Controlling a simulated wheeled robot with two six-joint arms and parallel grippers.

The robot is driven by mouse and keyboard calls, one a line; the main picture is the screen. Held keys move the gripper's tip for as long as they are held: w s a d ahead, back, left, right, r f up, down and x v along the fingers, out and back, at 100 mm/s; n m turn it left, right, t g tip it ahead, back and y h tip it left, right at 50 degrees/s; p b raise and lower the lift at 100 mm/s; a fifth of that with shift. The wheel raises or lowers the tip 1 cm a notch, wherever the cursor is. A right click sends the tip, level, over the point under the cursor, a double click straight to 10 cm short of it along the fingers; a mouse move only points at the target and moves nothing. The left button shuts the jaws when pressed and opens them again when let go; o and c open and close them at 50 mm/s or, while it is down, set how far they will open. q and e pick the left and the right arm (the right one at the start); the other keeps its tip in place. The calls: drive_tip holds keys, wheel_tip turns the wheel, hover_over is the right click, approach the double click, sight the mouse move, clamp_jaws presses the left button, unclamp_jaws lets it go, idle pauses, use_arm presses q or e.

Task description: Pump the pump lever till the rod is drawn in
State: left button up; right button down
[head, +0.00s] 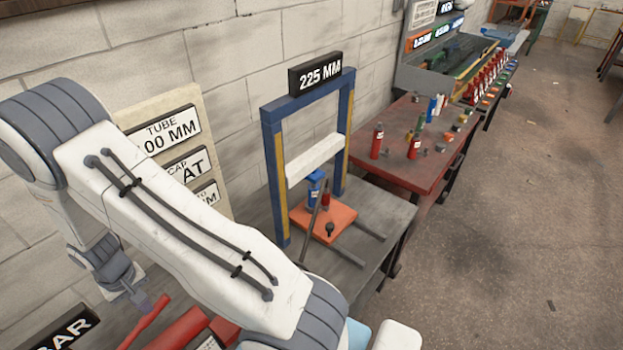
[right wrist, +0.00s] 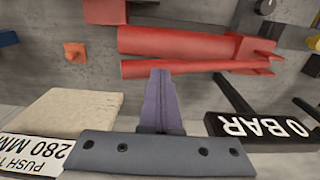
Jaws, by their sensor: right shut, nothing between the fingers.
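The pump lever (head: 148,320) is a thin red bar at the bottom left of the head view, beside a thick red cylinder body (head: 185,330). In the right wrist view the red lever (right wrist: 195,67) lies across the picture, alongside the thick red cylinder (right wrist: 180,42). My right gripper (head: 143,302) is shut and empty, close to the lever. In the right wrist view its purple fingers (right wrist: 161,80) point at the lever's side; I cannot tell if they touch. The rod cannot be made out. My left gripper is not in view.
A BAR sign (head: 65,330) stands at the lower left and reads 0 BAR in the wrist view (right wrist: 262,126). A blue press frame (head: 270,160) with a 225 MM sign stands behind. A red table (head: 400,170) with bottles is farther off. Open floor (head: 510,210) lies right.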

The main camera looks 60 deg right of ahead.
drive_tip(key=shift+f, duration=0.15)
wheel_tip(320, 180, down, 8)
drive_tip(key=b, duration=0.6)
drive_tip(key=shift+f, duration=0.15)
wheel_tip(320, 180, up, 9)
drive_tip(key=p, duration=0.6)
drive_tip(key=shift+f+p, duration=0.1)
drive_tip(key=shift+p, duration=0.2)
drive_tip(key=shift+f, duration=0.1)
wheel_tip(320, 180, down, 9)
drive_tip(key=b, duration=0.6)
drive_tip(key=shift+d+b, duration=0.1)
drive_tip(key=shift+b, duration=0.25)
wheel_tip(320, 180, up, 9)
drive_tip(key=p, duration=0.7)
